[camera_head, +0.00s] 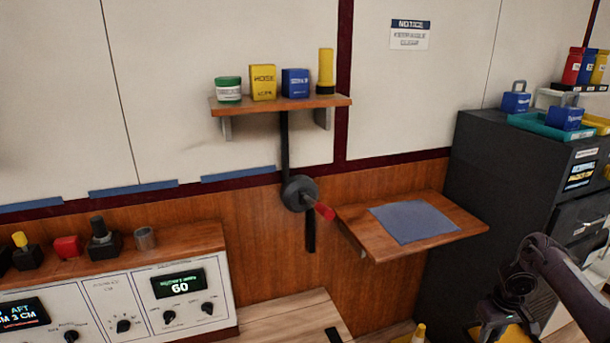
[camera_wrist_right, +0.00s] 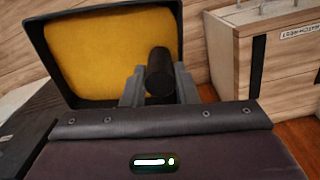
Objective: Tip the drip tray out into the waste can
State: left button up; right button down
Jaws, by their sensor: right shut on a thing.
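My right gripper (camera_head: 497,325) is low at the right of the head view, its arm coming in from the right edge. In the right wrist view my right gripper (camera_wrist_right: 160,88) is shut on a short black round handle (camera_wrist_right: 159,72). The handle stands in front of the drip tray (camera_wrist_right: 52,58), which has a dark rim and a yellow inside. In the head view a bit of yellow shows beside the gripper, mostly cut off by the bottom edge. I cannot make out a waste can in either view. My left gripper is not in view.
A wooden box (camera_wrist_right: 240,50) stands right of the tray in the wrist view. In the head view a dark cabinet (camera_head: 490,165) stands behind my right arm. A wooden wall shelf (camera_head: 460,222) with a blue cloth (camera_head: 414,221) and a red-handled lever (camera_head: 322,210) are nearby.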

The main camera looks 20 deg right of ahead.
jog(key=shift+s+d+r, duration=0.2)
jog(key=shift+d+r, duration=0.85)
jog(key=shift+d, duration=0.2)
jog(key=shift+w+a+r, duration=0.2)
jog(key=shift+w+a, duration=0.65)
jog(key=shift+w, duration=0.3)
jog(key=w+a+r+n, duration=0.1)
jog(key=w+a+r, duration=0.3)
jog(key=w+a, duration=0.5)
jog(key=w+a+r+n, duration=0.1)
jog(key=w+a+r, duration=0.35)
jog(key=a, duration=0.85)
jog(key=a+r, duration=0.3)
jog(key=a, duration=0.8)
jog(key=s+a+r+m, duration=0.1)
jog(key=s+r, duration=0.1)
jog(key=s, duration=0.4)
jog(key=s+a+r+m, duration=0.1)
jog(key=s+a+r, duration=0.1)
jog(key=s, duration=0.4)
jog(key=a+r+n+p, duration=0.2)
jog(key=a+r+p, duration=0.1)
jog(key=a, duration=0.3)
jog(key=shift+w+a+r+p, duration=0.15)
jog(key=shift+r+p, duration=0.2)
jog(key=shift+p, duration=0.05)
